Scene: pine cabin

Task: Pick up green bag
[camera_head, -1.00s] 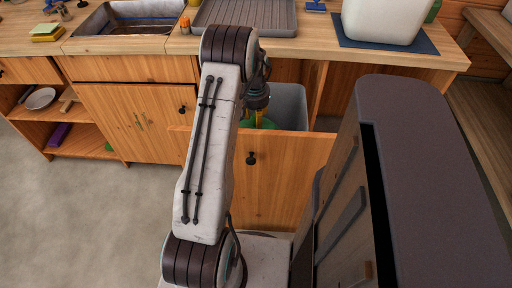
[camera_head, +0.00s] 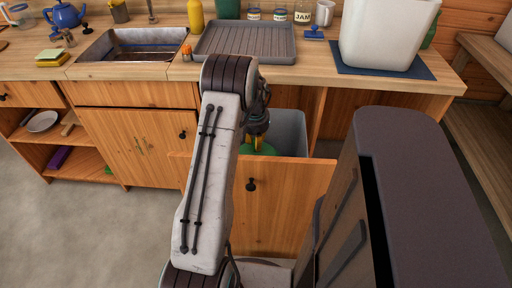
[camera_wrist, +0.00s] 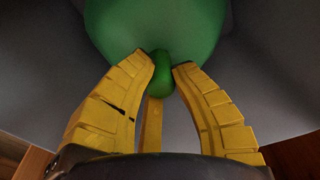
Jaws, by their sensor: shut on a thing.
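The green bag (camera_wrist: 155,25) fills the top middle of the wrist view, with a narrow knotted neck (camera_wrist: 160,75) pointing down toward my gripper. My gripper (camera_wrist: 162,68) has yellow ribbed fingers, shut on that neck from both sides. In the head view a bit of the green bag (camera_head: 267,149) shows below my gripper (camera_head: 257,143), inside the grey bin (camera_head: 291,130) of the pulled-out drawer. My arm hides part of the bag and bin there.
The wooden drawer front (camera_head: 285,195) stands in front of the bin. The floor at left is clear.

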